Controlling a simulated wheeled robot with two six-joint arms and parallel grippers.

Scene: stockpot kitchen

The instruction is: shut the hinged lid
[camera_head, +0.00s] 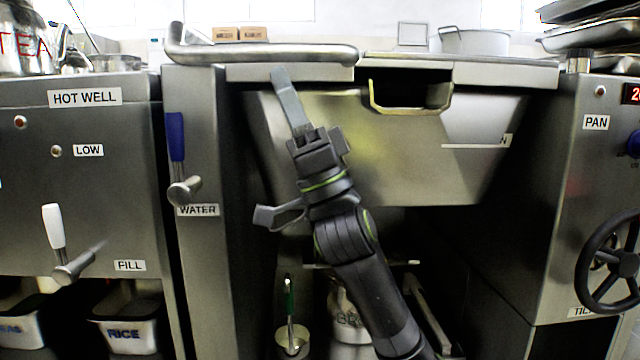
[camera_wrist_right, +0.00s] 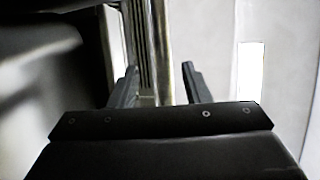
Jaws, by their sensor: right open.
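The steel pan unit (camera_head: 400,150) stands in the middle of the head view, with a pouring lip (camera_head: 410,108) at its front. A thick, rounded metal bar (camera_head: 260,54) runs along the top left, and a flat steel edge (camera_head: 460,72) continues to its right. I cannot tell how far the hinged lid is open from this edge-on view. My right gripper (camera_head: 288,95) is in front of the pan's upper left, its fingers pointing up just below the bar. In the right wrist view its open fingers (camera_wrist_right: 160,85) stand either side of a metal strip, with no clear contact. My left gripper is out of view.
The hot well cabinet (camera_head: 100,180) stands left, with a white-handled tap (camera_head: 55,228). A blue-handled water tap (camera_head: 176,140) is left of my arm. A black handwheel (camera_head: 608,262) sits at the right. A pale pot (camera_head: 474,42) stands behind the pan.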

